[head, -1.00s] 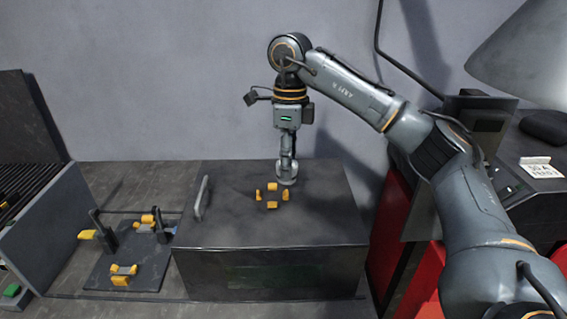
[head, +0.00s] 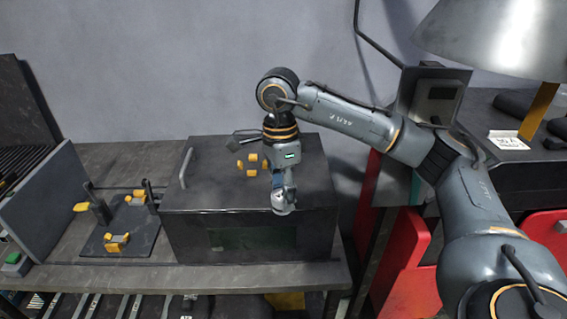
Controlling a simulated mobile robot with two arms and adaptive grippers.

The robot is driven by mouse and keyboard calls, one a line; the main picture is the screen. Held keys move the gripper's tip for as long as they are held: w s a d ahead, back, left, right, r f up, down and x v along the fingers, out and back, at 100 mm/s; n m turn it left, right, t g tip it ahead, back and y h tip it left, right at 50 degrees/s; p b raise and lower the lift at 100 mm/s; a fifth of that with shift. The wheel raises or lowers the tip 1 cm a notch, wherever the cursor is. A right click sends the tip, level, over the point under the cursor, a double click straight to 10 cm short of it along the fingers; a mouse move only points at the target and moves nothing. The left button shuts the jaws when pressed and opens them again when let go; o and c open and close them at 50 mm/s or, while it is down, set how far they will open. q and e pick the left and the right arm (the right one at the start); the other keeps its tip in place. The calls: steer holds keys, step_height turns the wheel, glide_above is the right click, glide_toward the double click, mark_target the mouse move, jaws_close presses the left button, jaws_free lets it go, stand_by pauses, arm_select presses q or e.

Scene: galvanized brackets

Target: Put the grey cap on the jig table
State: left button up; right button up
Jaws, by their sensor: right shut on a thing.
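My right gripper (head: 283,194) points down and is shut on a grey thing, apparently the grey cap (head: 284,209), at its tip. The cap is small in the picture and its form is hard to make out. What looks like the jig table is a dark block (head: 200,192) with several yellow pieces (head: 252,164) set in a ring on its top. The gripper and cap show over the block's front top edge, to the right of and nearer than the ring. I cannot tell the height of the cap above the top. My left gripper is not in view.
A handle bar (head: 186,168) stands at the block's left edge. Left of it, a dark plate (head: 128,240) carries yellow holders and posts. A grey upright panel (head: 45,205) stands farther left. A red part (head: 405,255) and a lamp shade (head: 488,38) are at right.

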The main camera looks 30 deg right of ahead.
steer(key=s+a+f+n, duration=0.5)
steer(key=s+f+n, duration=0.2)
steer(key=f+n, duration=0.3)
steer(key=s+a+f+n+t+h, duration=0.1)
steer(key=s+a+f+n, duration=0.4)
steer(key=f+n, duration=0.5)
step_height(320, 180, down, 3)
steer(key=s, duration=0.2)
steer(key=shift+s+a, duration=0.15)
steer(key=shift+s, duration=0.2)
